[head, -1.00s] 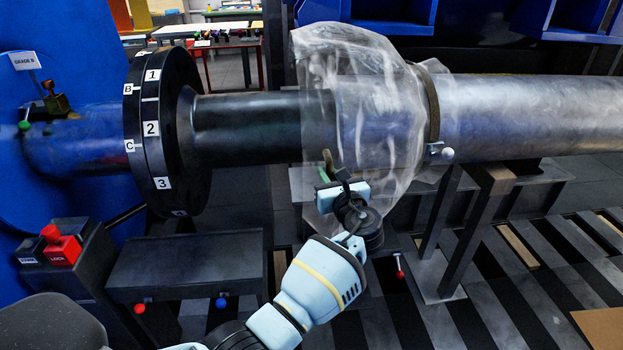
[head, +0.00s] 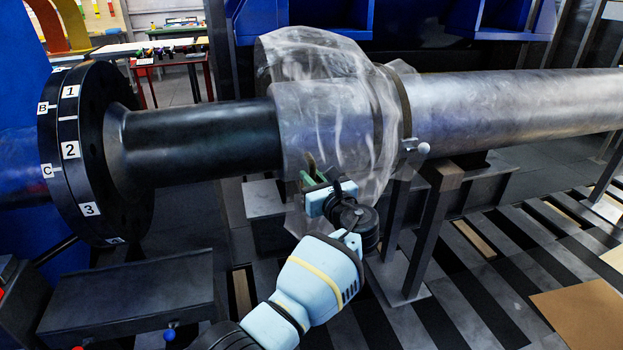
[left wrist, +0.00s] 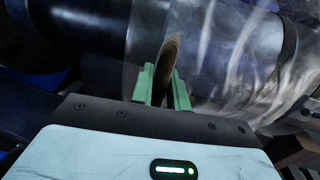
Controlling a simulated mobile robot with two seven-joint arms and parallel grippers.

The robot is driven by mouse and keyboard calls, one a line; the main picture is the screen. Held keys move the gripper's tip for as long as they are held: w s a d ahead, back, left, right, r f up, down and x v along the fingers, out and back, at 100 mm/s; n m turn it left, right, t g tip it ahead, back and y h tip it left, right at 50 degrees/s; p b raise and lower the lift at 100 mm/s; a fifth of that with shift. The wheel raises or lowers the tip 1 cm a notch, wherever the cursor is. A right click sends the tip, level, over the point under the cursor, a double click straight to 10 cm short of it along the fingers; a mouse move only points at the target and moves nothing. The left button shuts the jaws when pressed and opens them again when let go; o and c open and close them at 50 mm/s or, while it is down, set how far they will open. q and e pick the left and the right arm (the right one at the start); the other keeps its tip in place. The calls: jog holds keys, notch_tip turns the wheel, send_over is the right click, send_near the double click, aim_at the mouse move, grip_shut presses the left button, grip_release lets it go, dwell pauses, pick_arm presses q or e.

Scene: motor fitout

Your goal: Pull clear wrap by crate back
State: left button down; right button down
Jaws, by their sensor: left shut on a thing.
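The clear wrap (head: 335,95) is a wrinkled, see-through sleeve around the pipe joint in the head view. It spans the end of the dark pipe (head: 200,140) and reaches the clamp ring (head: 400,105) on the silver pipe (head: 520,105). My left gripper (head: 312,172) is at the wrap's lower front. In the left wrist view its green fingers (left wrist: 163,88) are shut on a brownish tab (left wrist: 168,62) at the wrap's edge. The wrap (left wrist: 240,50) spreads to the right there. My right gripper is not in view. I cannot make out a crate for certain.
A black flange (head: 95,150) with number labels stands at the left. Blue bins (head: 300,12) are at the back. A dark support post (head: 430,225) holds the silver pipe. A dark bench (head: 130,295) is at lower left. A brown board (head: 585,315) lies at lower right.

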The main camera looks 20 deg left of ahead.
pick_arm(q)
jog(key=c, duration=1.4)
grip_release()
jog(key=shift+c, duration=0.2)
jog(key=v, duration=0.7)
jog(key=shift+s+d+p, duration=0.25)
jog(key=shift+s+p, duration=0.05)
jog(key=shift+p, duration=0.1)
